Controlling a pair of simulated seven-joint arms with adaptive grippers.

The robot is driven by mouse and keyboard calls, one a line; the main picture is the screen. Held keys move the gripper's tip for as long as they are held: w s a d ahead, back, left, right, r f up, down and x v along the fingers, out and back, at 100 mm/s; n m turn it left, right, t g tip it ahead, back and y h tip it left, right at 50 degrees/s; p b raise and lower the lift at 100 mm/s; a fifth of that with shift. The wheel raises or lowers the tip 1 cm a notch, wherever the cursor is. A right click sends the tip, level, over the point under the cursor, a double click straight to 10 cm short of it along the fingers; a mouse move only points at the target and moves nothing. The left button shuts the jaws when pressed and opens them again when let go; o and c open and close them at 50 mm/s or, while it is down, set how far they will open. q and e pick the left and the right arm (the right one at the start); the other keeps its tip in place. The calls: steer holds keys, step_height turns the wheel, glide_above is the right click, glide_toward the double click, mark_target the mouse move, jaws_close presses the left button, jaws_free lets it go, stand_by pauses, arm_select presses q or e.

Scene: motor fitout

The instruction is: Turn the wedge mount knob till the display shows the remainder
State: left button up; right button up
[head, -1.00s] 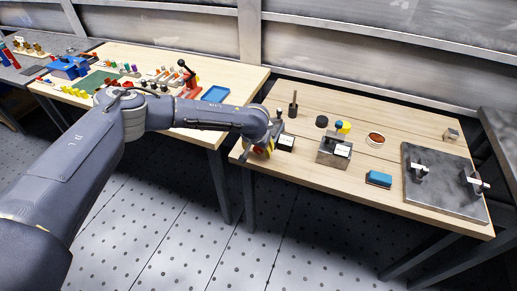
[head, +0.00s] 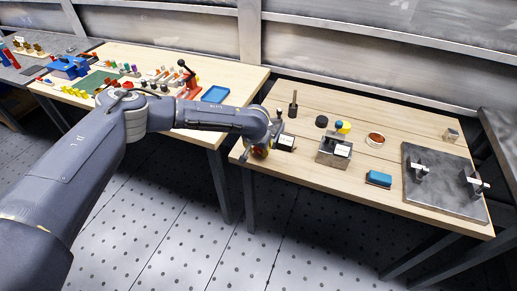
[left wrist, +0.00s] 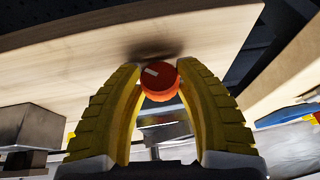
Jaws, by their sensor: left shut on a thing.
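The orange-red knob (left wrist: 160,82), with a white mark on its face, sits between the yellow fingers of my left gripper (left wrist: 160,75) in the left wrist view. The fingers are shut on it, one on each side. In the head view my left gripper (head: 258,151) is at the left front edge of the right bench, and my wrist hides most of the knob and its mount. A small dark box with a pale display (head: 286,142) stands just right of the gripper; its reading is too small to make out. My right gripper is not in view.
A dark upright post (head: 293,105) stands behind the display.

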arm_select(q)
steer(key=shift+f+y, duration=0.1)
steer(key=shift+y, duration=0.5)
steer(key=shift+t, duration=0.3)
steer(key=o, duration=1.2)
steer(key=v, duration=1.2)
